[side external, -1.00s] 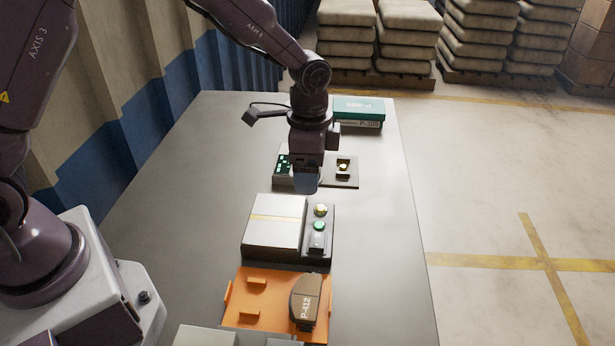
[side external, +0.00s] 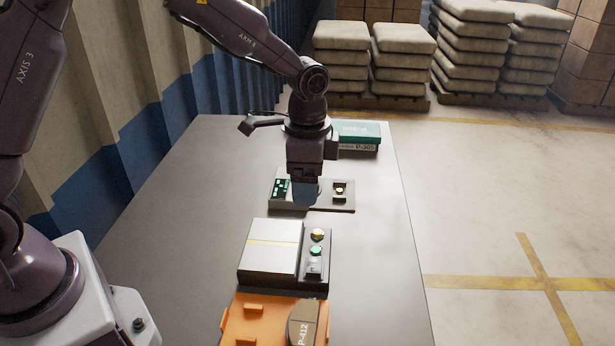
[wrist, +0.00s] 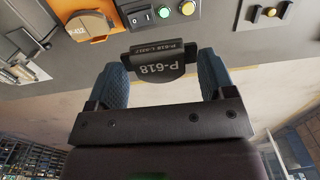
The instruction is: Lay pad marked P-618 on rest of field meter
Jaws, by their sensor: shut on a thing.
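My gripper (side external: 305,204) is shut on the pad marked P-618 (wrist: 160,66), a dark block with white lettering held between two blue fingers in the wrist view. In the side view the fingers hide most of the pad. I take this device for the field meter. A small dark bracket with a yellow piece (side external: 340,190) stands on its plate. The bracket (wrist: 267,15) also shows at upper right in the wrist view, apart from the pad.
Nearer the camera sits a white-topped box (side external: 270,247) with yellow and green buttons. An orange tray (side external: 262,318) holds a brown pad marked P-412 (side external: 303,322). A green-topped box (side external: 360,133) stands at the far end. The table's right side is clear.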

